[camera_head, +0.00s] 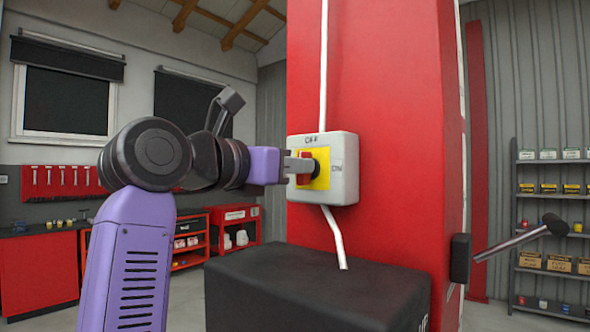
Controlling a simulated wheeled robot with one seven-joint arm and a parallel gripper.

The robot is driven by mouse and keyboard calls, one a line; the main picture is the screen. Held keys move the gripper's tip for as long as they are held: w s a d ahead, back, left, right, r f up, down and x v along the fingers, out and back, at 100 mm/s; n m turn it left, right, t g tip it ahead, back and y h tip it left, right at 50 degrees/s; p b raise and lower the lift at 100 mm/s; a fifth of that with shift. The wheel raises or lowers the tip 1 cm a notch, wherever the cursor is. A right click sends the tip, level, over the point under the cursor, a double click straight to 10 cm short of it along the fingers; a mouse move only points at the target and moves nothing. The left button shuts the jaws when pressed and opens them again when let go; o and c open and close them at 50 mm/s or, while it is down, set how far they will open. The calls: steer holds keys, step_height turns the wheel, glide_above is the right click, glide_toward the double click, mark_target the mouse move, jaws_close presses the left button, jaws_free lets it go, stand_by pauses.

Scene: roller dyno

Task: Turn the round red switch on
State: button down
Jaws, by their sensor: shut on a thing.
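The switch box (343,168) is light grey and is mounted on a red pillar. Its front has a yellow plate (321,182), with "OFF" marked at the top and what looks like "ON" at the right. The round red switch (306,154) sits on the yellow plate and is mostly hidden by my gripper. My gripper (304,168) reaches in from the left, level with the switch, and is shut on it. The switch's exact angle cannot be told because the fingers cover it.
The red pillar (385,90) stands behind the box, with a white cable above and below it. A black block (310,290) stands below. A handle (520,240) sticks out at the right. Shelves (555,215) and red cabinets (38,270) are farther off.

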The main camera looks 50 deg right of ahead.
steer(key=shift+s+f+m+b, duration=0.1)
steer(key=shift+m+b, duration=1.25)
steer(key=shift+m, duration=1.45)
steer(key=shift+s+f+m+b, duration=0.15)
steer(key=shift+m+b, duration=1.25)
steer(key=shift+m, duration=1.4)
steer(key=shift+f+m+b, duration=0.1)
steer(key=shift+m+b, duration=1.25)
steer(key=shift+m, duration=1.45)
steer(key=c, duration=1.4)
jaws_free()
